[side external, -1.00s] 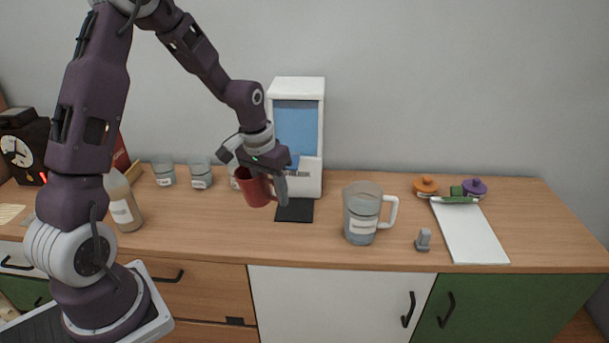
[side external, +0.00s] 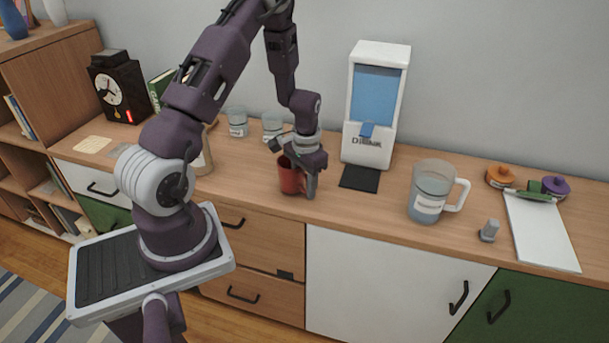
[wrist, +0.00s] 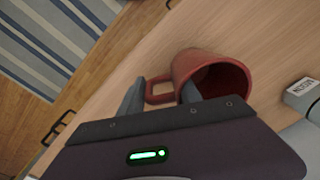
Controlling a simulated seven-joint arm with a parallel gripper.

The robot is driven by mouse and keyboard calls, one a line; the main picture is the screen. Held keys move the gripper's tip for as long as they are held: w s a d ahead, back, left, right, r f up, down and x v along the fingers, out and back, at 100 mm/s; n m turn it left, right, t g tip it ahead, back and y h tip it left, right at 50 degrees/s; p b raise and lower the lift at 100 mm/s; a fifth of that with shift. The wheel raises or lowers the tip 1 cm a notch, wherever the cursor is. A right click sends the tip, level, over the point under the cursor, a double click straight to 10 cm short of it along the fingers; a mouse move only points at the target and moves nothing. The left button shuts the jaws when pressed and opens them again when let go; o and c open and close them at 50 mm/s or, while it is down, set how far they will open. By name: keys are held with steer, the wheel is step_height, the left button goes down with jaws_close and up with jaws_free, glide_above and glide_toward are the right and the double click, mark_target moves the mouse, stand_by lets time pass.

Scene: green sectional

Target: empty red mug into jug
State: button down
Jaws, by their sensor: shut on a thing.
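My gripper (side external: 298,178) is shut on the red mug (side external: 291,178) on its handle side. The mug looks about upright, low over the counter; I cannot tell whether its base touches the wood. The wrist view shows the red mug (wrist: 205,62) with its handle (wrist: 158,90) between my two fingers (wrist: 160,94); its contents are not readable. The clear jug (side external: 427,196), with a white label and white handle, stands upright on the counter to the right, well apart from the mug.
A white dispenser (side external: 390,60) with a blue panel stands between mug and jug at the back, a black mat (side external: 360,178) before it. Glass jars (side external: 237,122) stand behind my arm. A small grey object (side external: 489,230) and white board (side external: 541,235) lie right of the jug.

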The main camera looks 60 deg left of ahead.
steer(key=shift+f, duration=0.4)
steer(key=c, duration=0.7)
jaws_free()
steer(key=shift+c, duration=0.2)
